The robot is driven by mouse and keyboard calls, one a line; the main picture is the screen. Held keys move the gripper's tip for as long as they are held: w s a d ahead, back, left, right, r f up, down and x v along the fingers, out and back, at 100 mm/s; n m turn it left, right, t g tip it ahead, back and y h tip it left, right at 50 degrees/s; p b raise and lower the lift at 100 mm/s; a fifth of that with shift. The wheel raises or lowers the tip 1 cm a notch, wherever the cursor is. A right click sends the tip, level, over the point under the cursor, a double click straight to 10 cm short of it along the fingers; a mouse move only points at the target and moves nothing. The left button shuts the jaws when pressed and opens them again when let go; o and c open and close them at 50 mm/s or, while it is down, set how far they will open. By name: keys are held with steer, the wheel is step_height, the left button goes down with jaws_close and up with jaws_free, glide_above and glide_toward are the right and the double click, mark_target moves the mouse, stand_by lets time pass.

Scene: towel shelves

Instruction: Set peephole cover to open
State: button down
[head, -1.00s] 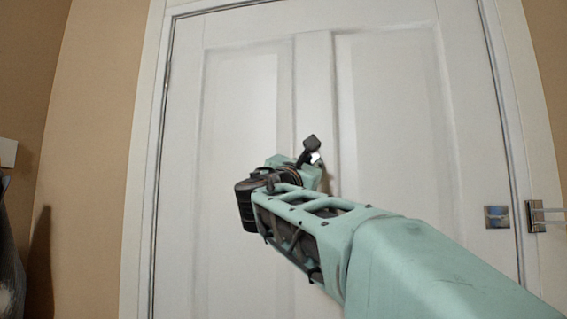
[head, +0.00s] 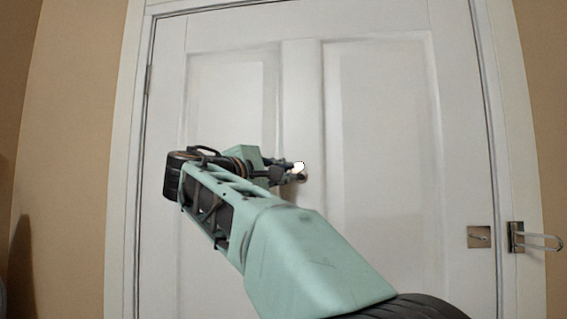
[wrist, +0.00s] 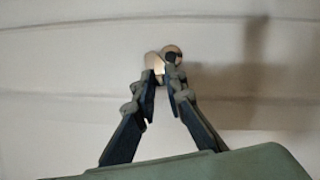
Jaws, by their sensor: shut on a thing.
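The white door (head: 383,150) fills most of the head view. The peephole sits on its middle upright: a small round brassy fitting with a dark centre in the wrist view (wrist: 173,53). The peephole cover, a small bright piece (head: 299,167), shows at my fingertips in the head view. In the wrist view the cover (wrist: 153,64) lies beside and left of the dark round part, overlapping its edge. My gripper (head: 291,174) is at the door, with its fingertips (wrist: 161,78) closed in on the cover. The fingers hide part of the cover and peephole.
A door handle (head: 538,240) on a metal plate and a lock plate (head: 480,237) are at the right edge, clear of my arm. Tan walls flank the white frame. The door face around the peephole is flat and free.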

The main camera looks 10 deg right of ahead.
steer(key=shift+a+r+m+g+y+p, duration=0.1)
steer(key=shift+r+m+g+y+p, duration=0.25)
steer(key=shift+m+p, duration=0.65)
steer(key=shift+d+r+m+g+y+p, duration=0.1)
steer(key=shift+r+m+g+y+p, duration=0.25)
steer(key=shift+m+p, duration=0.55)
steer(key=shift+a+r+m+g+y+p, duration=0.1)
steer(key=shift+r+m+g+y+p, duration=0.2)
steer(key=shift+m+p, duration=0.7)
steer(key=shift+m, duration=0.3)
steer(key=c, duration=2)
jaws_free()
steer(key=shift+w, duration=0.15)
steer(key=shift+o, duration=0.2)
steer(key=v, duration=1.2)
steer(key=shift+f, duration=0.1)
